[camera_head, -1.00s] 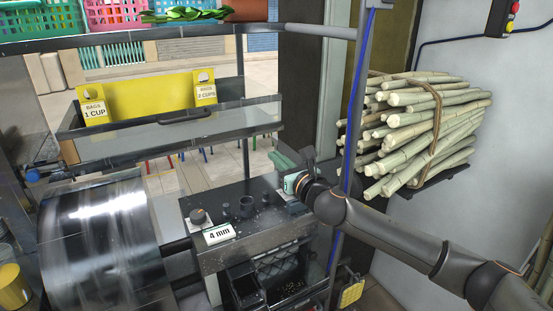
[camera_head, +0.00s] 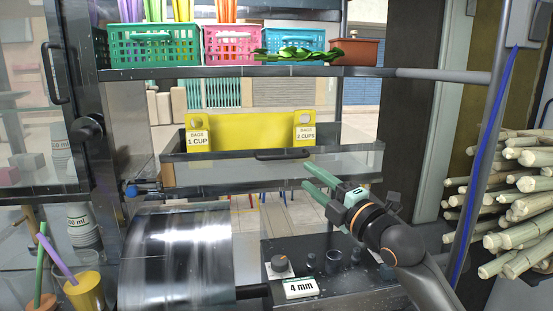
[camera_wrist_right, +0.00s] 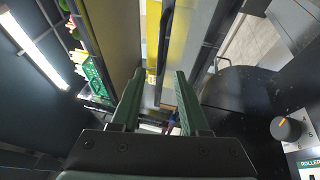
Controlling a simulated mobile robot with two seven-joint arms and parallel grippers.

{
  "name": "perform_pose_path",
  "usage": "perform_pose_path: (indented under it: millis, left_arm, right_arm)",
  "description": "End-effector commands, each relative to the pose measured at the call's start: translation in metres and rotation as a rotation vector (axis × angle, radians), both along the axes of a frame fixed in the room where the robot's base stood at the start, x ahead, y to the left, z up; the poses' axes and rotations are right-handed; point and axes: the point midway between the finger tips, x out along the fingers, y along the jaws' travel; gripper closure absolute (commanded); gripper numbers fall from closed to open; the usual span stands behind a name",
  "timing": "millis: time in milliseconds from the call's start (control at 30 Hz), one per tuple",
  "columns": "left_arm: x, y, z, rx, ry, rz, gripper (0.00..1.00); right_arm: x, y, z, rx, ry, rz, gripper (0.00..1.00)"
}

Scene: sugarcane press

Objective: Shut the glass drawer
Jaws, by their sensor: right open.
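The glass drawer (camera_head: 225,173) hangs below the shelf in the head view, with a clear front and a dark handle (camera_head: 283,154) on its top edge. It stands pulled out, with open space showing behind its front. A yellow bag holder (camera_head: 245,132) labelled for 1 cup and 2 cups stands at its back. My right gripper (camera_head: 307,173) is open and empty, its green fingers in front of the drawer's lower right part, below the handle. Whether they touch the glass is unclear. The open fingers also show in the right wrist view (camera_wrist_right: 158,82). My left gripper is out of view.
A shelf (camera_head: 225,72) with coloured baskets runs above the drawer. A shiny roller drum (camera_head: 180,255) and a control panel with a knob (camera_head: 279,264) lie below. A post (camera_head: 485,150) and stacked cane (camera_head: 520,195) stand at the right.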

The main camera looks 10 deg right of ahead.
Motion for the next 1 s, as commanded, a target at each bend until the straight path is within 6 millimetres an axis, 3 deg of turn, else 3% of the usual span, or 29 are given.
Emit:
perform_pose_path:
  millis: [600, 1000]
  left_arm:
    - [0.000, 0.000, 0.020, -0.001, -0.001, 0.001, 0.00]
    - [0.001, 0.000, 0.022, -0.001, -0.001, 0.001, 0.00]
  right_arm:
    - [0.086, 0.037, 0.018, -0.004, -0.002, 0.000, 0.55]
    - [0.102, 0.043, 0.019, -0.008, -0.001, -0.001, 0.55]
